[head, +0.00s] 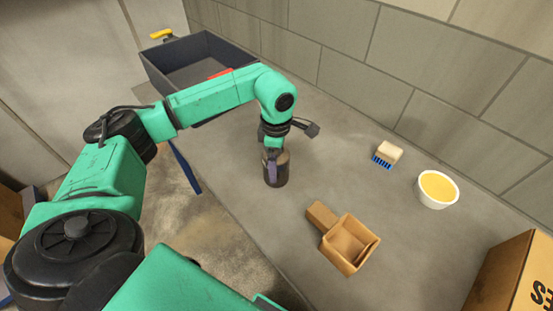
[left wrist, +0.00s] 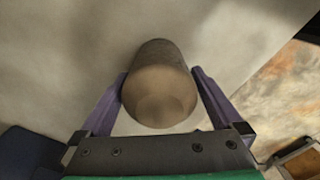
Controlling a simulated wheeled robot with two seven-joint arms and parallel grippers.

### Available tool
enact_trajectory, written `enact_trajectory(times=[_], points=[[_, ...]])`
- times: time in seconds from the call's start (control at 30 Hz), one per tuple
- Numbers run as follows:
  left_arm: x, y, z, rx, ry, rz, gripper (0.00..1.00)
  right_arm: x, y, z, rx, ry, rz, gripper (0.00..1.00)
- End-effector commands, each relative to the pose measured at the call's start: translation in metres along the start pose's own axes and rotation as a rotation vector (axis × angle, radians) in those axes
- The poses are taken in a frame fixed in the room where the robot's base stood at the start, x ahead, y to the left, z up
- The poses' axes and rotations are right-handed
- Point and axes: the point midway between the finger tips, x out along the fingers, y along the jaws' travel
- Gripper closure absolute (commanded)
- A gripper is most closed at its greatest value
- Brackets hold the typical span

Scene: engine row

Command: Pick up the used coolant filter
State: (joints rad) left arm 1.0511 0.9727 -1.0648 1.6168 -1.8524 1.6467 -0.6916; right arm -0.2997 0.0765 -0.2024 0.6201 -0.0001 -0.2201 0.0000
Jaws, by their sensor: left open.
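The used coolant filter (head: 281,172) appears to be the dark brownish cylinder on the grey bench, standing upright. In the left wrist view the cylinder (left wrist: 160,88) sits between the two purple fingers of my left gripper (left wrist: 160,92). The fingers are open, one on each side of it, and I cannot tell whether they touch it. In the head view my left gripper (head: 271,168) points down at the cylinder, and one finger hides part of its left side. My right gripper is not in view.
A dark grey bin (head: 160,74) with a red item (head: 220,73) stands at the back left. A brown scoop (head: 348,246), a brush with blue bristles (head: 387,154), a white bowl of yellow contents (head: 437,190) and a cardboard box (head: 510,275) are on the right. Bare bench surrounds the cylinder.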

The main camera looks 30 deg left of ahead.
Motion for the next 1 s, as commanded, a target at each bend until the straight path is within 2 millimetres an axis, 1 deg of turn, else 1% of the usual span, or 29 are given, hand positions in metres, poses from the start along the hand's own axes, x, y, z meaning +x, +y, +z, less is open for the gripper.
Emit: enact_trajectory(times=[0.03,0.1,0.27,0.3,0.37,0.4,0.47,0.5,0.53,0.83,0.97,1.0], points=[[0.004,0.0,0.0,0.0,0.0,-0.002,0.0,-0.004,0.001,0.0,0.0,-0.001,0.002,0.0],[0.009,0.0,0.0,0.0,-0.001,-0.001,0.0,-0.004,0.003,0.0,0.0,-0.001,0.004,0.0],[0.01,0.0,0.0,0.001,-0.001,0.0,0.0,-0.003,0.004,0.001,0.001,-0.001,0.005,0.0],[0.01,0.0,0.0,0.001,-0.001,0.0,0.15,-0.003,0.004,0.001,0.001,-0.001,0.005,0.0],[0.01,0.0,0.0,0.0,-0.001,0.0,0.38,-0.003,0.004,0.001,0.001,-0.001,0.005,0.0],[0.01,0.0,0.0,0.0,-0.001,0.0,0.54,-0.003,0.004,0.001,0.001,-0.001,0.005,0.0],[0.01,0.0,0.001,0.0,-0.002,0.0,0.77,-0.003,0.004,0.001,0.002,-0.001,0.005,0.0],[0.01,0.0,0.001,0.0,-0.002,0.0,0.92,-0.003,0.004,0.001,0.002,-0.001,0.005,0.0],[0.01,0.0,0.001,0.0,-0.002,0.0,1.0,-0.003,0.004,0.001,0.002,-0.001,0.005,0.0],[0.006,0.001,0.001,0.0,-0.004,0.003,1.0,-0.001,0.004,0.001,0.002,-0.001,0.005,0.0],[-0.006,0.001,0.001,0.0,-0.004,0.005,1.0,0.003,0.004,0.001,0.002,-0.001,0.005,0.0],[-0.014,0.001,0.001,0.0,-0.005,0.006,1.0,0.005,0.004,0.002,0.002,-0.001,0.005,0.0]])
